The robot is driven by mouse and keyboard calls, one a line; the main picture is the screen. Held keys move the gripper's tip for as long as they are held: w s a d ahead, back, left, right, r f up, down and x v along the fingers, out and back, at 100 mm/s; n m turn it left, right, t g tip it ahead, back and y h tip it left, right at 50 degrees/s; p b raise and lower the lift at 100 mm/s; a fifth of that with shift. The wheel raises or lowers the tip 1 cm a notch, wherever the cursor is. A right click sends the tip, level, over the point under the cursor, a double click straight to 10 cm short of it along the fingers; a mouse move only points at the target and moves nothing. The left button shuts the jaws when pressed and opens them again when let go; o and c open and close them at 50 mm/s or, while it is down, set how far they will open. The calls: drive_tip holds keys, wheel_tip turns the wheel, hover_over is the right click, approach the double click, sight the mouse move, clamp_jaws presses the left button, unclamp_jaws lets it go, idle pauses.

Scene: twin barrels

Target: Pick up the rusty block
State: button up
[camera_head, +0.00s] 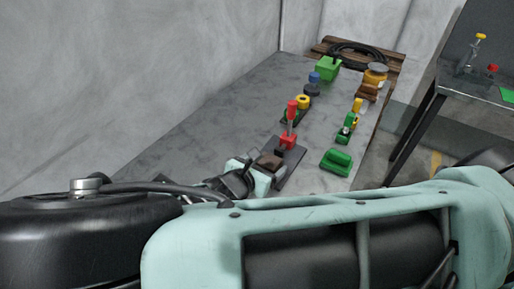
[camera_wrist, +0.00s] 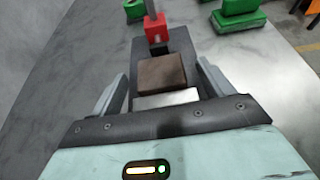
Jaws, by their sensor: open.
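The rusty block (camera_wrist: 162,72) is a small brown block. In the wrist view it lies between the two fingers of my gripper (camera_wrist: 163,88), with gaps on both sides. The fingers are open, and neither clearly touches the block. The block sits at the near end of a dark plate (camera_wrist: 180,40). In the head view the block (camera_head: 270,161) shows beside my gripper (camera_head: 262,172), partly hidden by it. My arm covers the lower part of the head view.
A red block with an upright lever (camera_head: 290,138) stands on the plate just beyond the rusty block. Green pieces (camera_head: 337,161) lie to the right on the grey table (camera_head: 225,118). Several coloured parts and a coiled black cable (camera_head: 357,53) are farther back. A second table (camera_head: 480,85) stands right.

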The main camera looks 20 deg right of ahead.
drive_tip(key=c, duration=1.5)
drive_tip(key=shift+r, duration=0.1)
